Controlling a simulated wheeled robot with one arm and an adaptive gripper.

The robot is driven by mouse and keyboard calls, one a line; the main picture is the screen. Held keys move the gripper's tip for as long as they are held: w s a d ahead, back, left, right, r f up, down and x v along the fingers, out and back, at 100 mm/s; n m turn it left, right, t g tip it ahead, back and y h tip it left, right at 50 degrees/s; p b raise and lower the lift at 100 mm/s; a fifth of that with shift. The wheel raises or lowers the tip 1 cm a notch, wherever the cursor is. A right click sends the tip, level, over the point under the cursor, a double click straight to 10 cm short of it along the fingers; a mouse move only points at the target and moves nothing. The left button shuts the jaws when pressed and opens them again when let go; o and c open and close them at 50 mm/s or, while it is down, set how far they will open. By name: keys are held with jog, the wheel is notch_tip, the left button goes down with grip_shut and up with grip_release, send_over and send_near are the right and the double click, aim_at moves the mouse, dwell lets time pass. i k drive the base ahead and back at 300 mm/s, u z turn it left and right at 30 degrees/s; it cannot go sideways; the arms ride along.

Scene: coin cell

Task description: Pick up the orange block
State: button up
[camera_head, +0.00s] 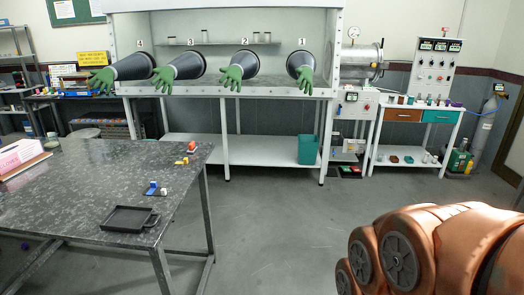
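Several small coloured blocks lie on the dark speckled table (100,185) at the left. A small reddish-orange and white piece (191,147) sits near its far right corner; it is too small to tell whether this is the orange block. A yellow piece (182,162) lies just in front of it. A blue piece (152,187) and a small white piece (165,192) lie closer. My copper-coloured arm fills the lower right. My gripper is out of view.
A black tray (128,218) lies at the table's near right corner, with pink-and-white racks (20,153) at its left. A glovebox with green gloves (232,77) stands behind. A bench with orange and teal drawers (403,115) stands at right. The middle floor (280,225) is clear.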

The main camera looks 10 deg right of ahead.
aim_at(192, 148)
jog(key=z, duration=0.5)
jog(key=i, duration=1.75)
jog(key=u, duration=1.2)
jog(key=i, duration=1.05)
jog(key=u, duration=1.4)
jog(key=i, duration=0.4)
jog(key=u, duration=0.3)
